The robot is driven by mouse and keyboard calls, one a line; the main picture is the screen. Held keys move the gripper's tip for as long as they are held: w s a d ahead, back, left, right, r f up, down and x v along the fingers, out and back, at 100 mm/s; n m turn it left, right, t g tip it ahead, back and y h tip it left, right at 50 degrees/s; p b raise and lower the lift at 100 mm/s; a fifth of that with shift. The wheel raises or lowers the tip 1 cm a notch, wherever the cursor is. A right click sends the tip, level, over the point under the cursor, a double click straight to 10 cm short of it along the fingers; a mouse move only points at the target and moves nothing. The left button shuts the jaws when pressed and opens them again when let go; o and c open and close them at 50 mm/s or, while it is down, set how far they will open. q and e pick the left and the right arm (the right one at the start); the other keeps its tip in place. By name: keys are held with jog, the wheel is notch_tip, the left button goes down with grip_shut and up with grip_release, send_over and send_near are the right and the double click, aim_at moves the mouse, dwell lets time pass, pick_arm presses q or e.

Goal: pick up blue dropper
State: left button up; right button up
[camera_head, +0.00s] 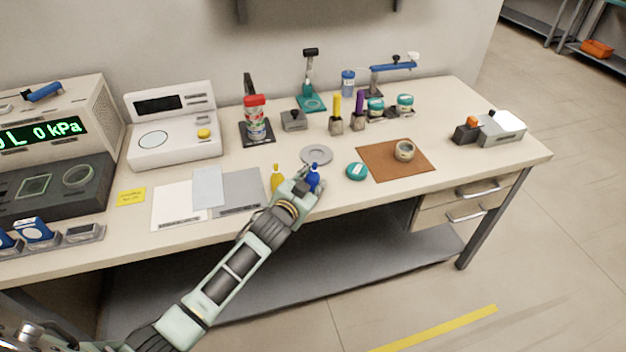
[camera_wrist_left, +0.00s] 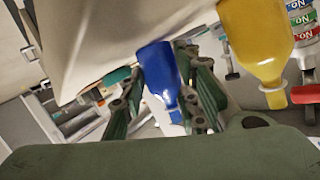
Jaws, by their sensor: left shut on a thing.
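The blue dropper (camera_head: 314,177) is a small blue bottle near the front edge of the table, partly hidden by my left gripper (camera_head: 300,187) in the head view. In the left wrist view the blue dropper (camera_wrist_left: 160,78) sits between the two fingers of my left gripper (camera_wrist_left: 163,100), which is shut on it. I cannot tell whether the dropper touches the table. The right gripper is not in view.
A yellow dropper (camera_head: 277,178) stands just left of the blue one. It also shows large in the left wrist view (camera_wrist_left: 253,40). A grey ring (camera_head: 316,154) lies behind, and a teal-lidded round container (camera_head: 357,171) stands to the right. A brown mat (camera_head: 380,172) holds a small jar (camera_head: 404,150).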

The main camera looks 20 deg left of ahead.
aim_at(311, 177)
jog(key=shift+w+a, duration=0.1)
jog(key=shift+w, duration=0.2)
pick_arm(q)
jog(key=shift+r, duration=0.1)
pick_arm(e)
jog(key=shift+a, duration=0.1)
pick_arm(q)
jog(key=shift+r, duration=1.9)
jog(key=shift+c, duration=0.2)
jog(key=w+d+r+b, duration=0.2)
jog(key=w+d+r, duration=0.3)
jog(key=d, duration=0.5)
jog(key=shift+w+r, duration=0.2)
jog(key=shift+r, duration=0.65)
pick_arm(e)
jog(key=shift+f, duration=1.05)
pick_arm(q)
jog(key=shift+d, duration=0.25)
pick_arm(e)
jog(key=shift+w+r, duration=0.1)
